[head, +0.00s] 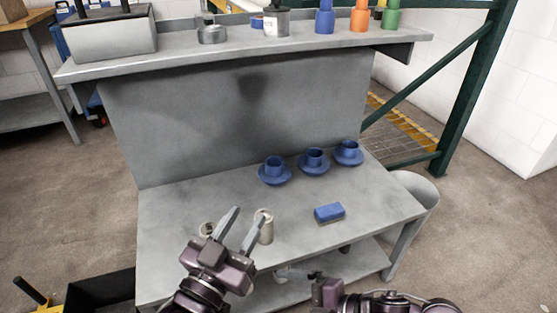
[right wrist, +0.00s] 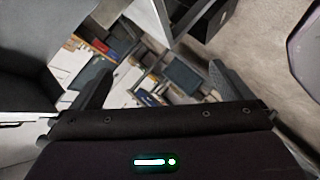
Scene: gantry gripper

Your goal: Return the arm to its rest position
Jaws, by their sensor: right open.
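My left gripper (head: 250,213) is over the front left part of the grey workbench (head: 170,262). Its two fingers stand apart with nothing seen between them. A beige cylinder (head: 267,229) shows right beside its right finger; whether they touch I cannot tell. Another small round item (head: 206,229) is partly hidden behind the left finger. My right gripper (head: 293,273) is low at the bench's front edge in the head view. In the right wrist view its fingers (right wrist: 160,72) are spread, with nothing held between them.
Three blue cups on saucers (head: 314,162) stand along the back right of the bench. A blue sponge (head: 329,212) lies in front of them. The upper shelf (head: 240,52) holds a grey bin (head: 100,40), a pot and several coloured bottles. A grey round bin (head: 418,195) stands at the right.

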